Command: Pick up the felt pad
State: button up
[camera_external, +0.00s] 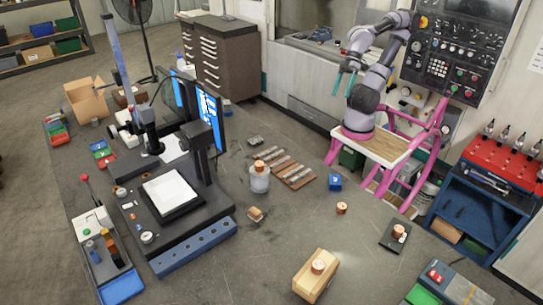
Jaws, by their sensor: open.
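A thin dark square pad (388,243) lies flat at the right of the grey work surface and looks most like the felt pad. A small copper-coloured cylinder (398,231) stands on it. A small dark flat piece (254,141) lies farther back near the monitors; I cannot tell what it is. My gripper (342,93) has teal fingers, which are apart and empty. It hangs in the air at the back, far from the dark pad.
A wooden block (316,279) with a copper piece stands in front. A brown rack (285,168) lies behind. A red-topped cabinet (487,200) stands right. Some surface is free between them.

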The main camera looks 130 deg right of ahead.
notch_tip(320, 180, up, 6)
jog(key=w+d+n+t+h, duration=0.15)
jog(key=w+d+n, duration=0.25)
jog(key=w+n, duration=0.75)
jog(key=w+d+n+t+h, duration=0.1)
jog(key=w+d+n+t, duration=0.15)
jog(key=w+n, duration=0.9)
jog(key=w+a+f+n+t+y, duration=0.1)
jog(key=w+a+n, duration=0.4)
jog(key=w+n, duration=0.4)
jog(key=w+a+n+t+y, duration=0.15)
jog(key=w+a+n, duration=0.25)
jog(key=w+n, duration=0.5)
send_near(258, 210)
jog(key=shift+w+d+f+n+g, duration=0.1)
jog(key=shift+w+d+n+g, duration=0.15)
jog(key=shift+w+n, duration=0.2)
jog(key=shift+w+f, duration=0.25)
jog(key=shift+f, duration=0.05)
jog(key=x, duration=1)
jog(key=shift+w+a+f, duration=0.1)
jog(key=shift+f, duration=0.05)
